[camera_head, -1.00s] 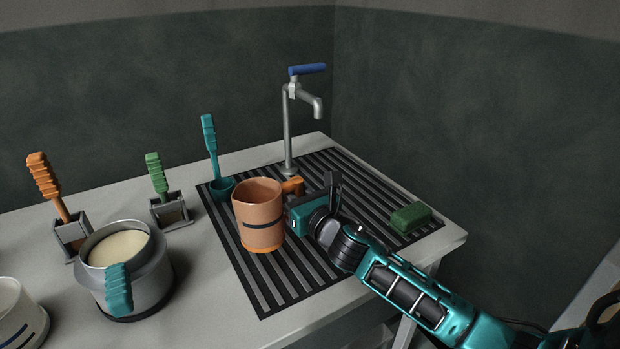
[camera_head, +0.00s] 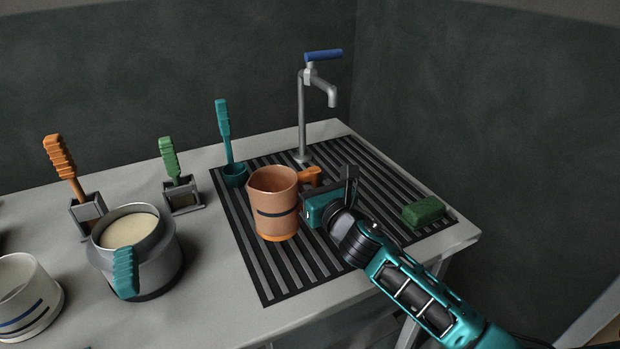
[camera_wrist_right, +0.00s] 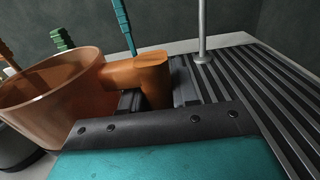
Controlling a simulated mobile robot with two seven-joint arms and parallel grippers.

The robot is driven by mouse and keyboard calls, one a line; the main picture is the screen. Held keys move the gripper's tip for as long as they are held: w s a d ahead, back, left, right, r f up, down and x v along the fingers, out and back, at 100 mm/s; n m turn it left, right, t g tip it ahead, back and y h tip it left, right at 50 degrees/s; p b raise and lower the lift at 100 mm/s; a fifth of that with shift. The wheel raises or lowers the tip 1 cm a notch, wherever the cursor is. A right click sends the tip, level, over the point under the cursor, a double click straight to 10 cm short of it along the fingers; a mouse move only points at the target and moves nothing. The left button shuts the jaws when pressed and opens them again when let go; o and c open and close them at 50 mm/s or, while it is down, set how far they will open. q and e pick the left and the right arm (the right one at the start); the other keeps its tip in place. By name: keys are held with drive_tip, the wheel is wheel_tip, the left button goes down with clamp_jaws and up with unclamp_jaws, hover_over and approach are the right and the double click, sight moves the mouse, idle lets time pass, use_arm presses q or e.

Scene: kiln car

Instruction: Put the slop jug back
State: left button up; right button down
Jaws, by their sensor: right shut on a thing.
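The terracotta-orange jug (camera_head: 272,208), which I take to be the slop jug, is upright over the slatted black drain mat (camera_head: 262,280). It has a dark band and an orange handle (camera_head: 311,175) pointing right. I cannot tell whether its base touches the slats. My right gripper (camera_head: 325,190) is shut on the handle from the right. In the right wrist view the handle (camera_wrist_right: 150,75) stands between the fingers, and the jug (camera_wrist_right: 50,95) fills the left side. The visible inside looks empty. My left gripper is not in view.
A tap (camera_head: 303,115) stands behind the jug; a teal brush in a cup (camera_head: 234,174) is close behind left. A green sponge (camera_head: 423,212) lies at right. Metal pot (camera_head: 150,262), white banded vessel (camera_head: 25,305) and tool holders (camera_head: 184,197) stand left. Bare counter (camera_head: 215,265) lies between.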

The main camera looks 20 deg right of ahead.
wheel_tip(320, 180, down, 4)
drive_tip(key=b, duration=0.3)
drive_tip(key=shift+f, duration=0.5)
drive_tip(key=shift+f+b, duration=0.15)
drive_tip(key=shift+b, duration=0.25)
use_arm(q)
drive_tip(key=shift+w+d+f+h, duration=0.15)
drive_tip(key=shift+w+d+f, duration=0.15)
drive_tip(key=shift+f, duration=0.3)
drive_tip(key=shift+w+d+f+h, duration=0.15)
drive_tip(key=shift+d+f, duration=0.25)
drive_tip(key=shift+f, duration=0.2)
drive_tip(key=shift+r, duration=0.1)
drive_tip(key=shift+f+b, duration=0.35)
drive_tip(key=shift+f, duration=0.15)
use_arm(e)
drive_tip(key=shift+f, duration=0.7)
drive_tip(key=c, duration=0.8)
unclamp_jaws()
